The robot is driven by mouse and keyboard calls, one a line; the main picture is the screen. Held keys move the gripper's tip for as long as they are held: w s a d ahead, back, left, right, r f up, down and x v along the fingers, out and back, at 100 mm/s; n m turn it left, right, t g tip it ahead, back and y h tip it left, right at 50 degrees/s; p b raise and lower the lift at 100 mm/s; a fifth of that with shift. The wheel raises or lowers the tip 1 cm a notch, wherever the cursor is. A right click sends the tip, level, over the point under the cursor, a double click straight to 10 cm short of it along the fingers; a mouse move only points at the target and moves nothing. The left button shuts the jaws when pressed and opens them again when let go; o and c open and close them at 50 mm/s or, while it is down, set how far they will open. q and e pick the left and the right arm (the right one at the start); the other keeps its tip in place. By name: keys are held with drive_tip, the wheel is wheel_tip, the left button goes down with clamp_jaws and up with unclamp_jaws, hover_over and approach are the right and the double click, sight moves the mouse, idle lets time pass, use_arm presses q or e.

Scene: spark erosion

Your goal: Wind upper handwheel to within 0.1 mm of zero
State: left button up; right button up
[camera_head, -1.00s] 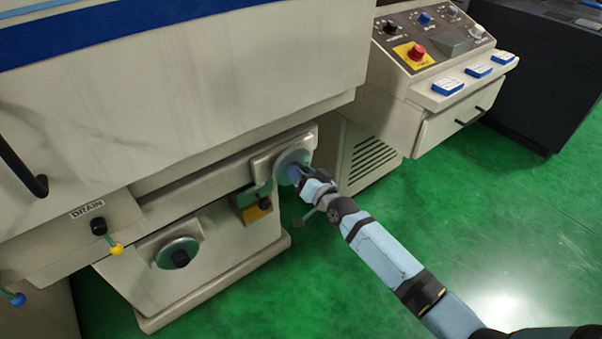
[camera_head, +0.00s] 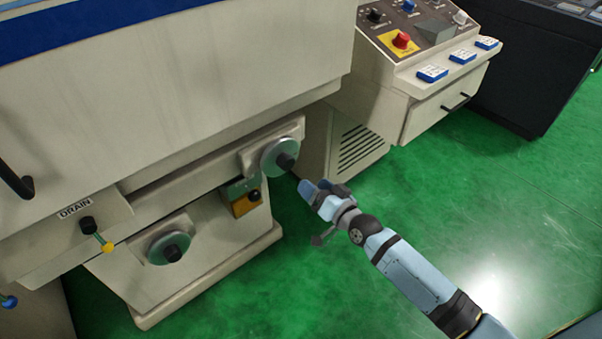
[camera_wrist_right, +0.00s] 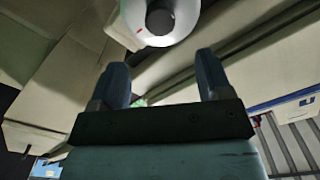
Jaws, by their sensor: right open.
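The upper handwheel (camera_head: 273,157) is a grey disc with a black central knob, on the front of the machine's upper slide. In the right wrist view the handwheel (camera_wrist_right: 145,30) shows at the top, ahead of the fingers, with a red mark on its left side. My right gripper (camera_head: 318,190) is open and empty, a short way to the lower right of the handwheel and apart from it. Its two fingers (camera_wrist_right: 167,80) stand apart in the wrist view with nothing between them. My left gripper is not in view. Any scale reading is too small to tell.
A lower handwheel (camera_head: 168,247) sits below left. A DRAIN lever (camera_head: 97,234) is at the left. The control console (camera_head: 425,45) stands at the upper right. Green floor (camera_head: 450,180) is clear.

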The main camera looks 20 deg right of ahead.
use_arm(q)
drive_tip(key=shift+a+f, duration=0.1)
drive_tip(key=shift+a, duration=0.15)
use_arm(e)
drive_tip(key=v, duration=0.3)
drive_tip(key=shift+s, duration=0.1)
drive_tip(key=s+a+f+n+g+h, duration=0.1)
drive_tip(key=s+a+f+n+g, duration=0.15)
drive_tip(key=s, duration=0.45)
drive_tip(key=s+a+f+n+g+h, duration=0.15)
drive_tip(key=s+f, duration=0.25)
drive_tip(key=s, duration=0.4)
drive_tip(key=s+a+f+n+g+h, duration=0.1)
drive_tip(key=s+f+g, duration=0.1)
drive_tip(key=s+f, duration=0.35)
use_arm(q)
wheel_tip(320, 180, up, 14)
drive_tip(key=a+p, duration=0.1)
drive_tip(key=p, duration=1.6)
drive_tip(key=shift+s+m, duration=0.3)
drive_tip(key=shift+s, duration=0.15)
use_arm(e)
wheel_tip(320, 180, up, 16)
drive_tip(key=s, duration=0.1)
drive_tip(key=shift+s+d+f+n, duration=0.25)
drive_tip(key=shift+s+d+n, duration=0.1)
drive_tip(key=shift+d, duration=0.1)
